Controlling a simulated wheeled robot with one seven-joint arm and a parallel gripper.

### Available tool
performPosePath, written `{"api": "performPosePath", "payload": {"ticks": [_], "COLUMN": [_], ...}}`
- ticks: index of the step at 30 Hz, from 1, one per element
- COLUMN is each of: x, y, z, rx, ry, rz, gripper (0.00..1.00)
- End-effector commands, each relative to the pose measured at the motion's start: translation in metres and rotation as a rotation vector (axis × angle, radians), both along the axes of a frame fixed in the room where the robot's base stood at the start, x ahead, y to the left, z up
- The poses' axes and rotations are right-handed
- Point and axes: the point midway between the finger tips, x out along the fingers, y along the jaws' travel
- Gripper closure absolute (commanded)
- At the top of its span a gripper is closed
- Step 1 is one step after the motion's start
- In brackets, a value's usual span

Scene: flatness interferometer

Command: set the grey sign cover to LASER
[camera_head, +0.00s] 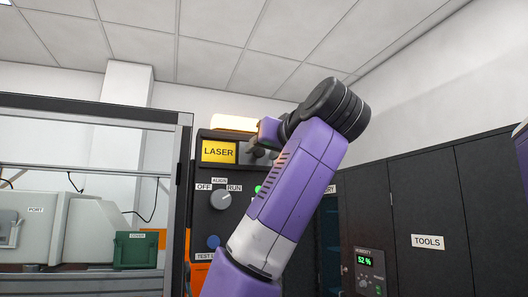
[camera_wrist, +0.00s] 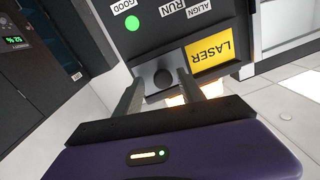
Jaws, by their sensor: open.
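The yellow LASER sign (camera_head: 218,151) shows uncovered at the top of the dark control panel, and its lettering is rotated in the wrist view (camera_wrist: 212,60). The grey sign cover (camera_wrist: 153,87) with a round dark knob (camera_wrist: 163,78) sits beside the sign, clear of its lettering. My gripper (camera_wrist: 160,74) is open, with one finger on each side of the knob. I cannot tell whether either finger touches it. In the head view my arm mostly hides the cover and the gripper.
The panel carries an OFF/ALIGN/RUN selector (camera_head: 221,199), a blue button (camera_head: 213,242) and a green light (camera_wrist: 132,23) near the GOOD label. A glowing lamp (camera_head: 235,123) is on top. A framed enclosure (camera_head: 184,200) stands left; dark TOOLS cabinets (camera_head: 425,205) stand right.

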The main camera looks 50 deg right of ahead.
Motion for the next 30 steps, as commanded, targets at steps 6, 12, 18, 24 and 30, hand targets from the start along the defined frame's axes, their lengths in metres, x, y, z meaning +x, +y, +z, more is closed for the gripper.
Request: {"api": "performPosePath", "payload": {"ticks": [6, 12, 18, 24, 30], "x": [-0.028, -0.054, -0.065, -0.065, -0.065], "y": [0.015, 0.03, 0.037, 0.037, 0.037], "z": [-0.002, -0.002, -0.001, 0.0, 0.0], "rx": [-0.003, -0.001, -0.001, -0.001, -0.001], "ry": [-0.006, -0.004, -0.002, -0.001, -0.001], "rz": [-0.002, -0.003, -0.001, -0.002, -0.002], "gripper": [0.53, 0.53, 0.53, 0.53, 0.53]}}
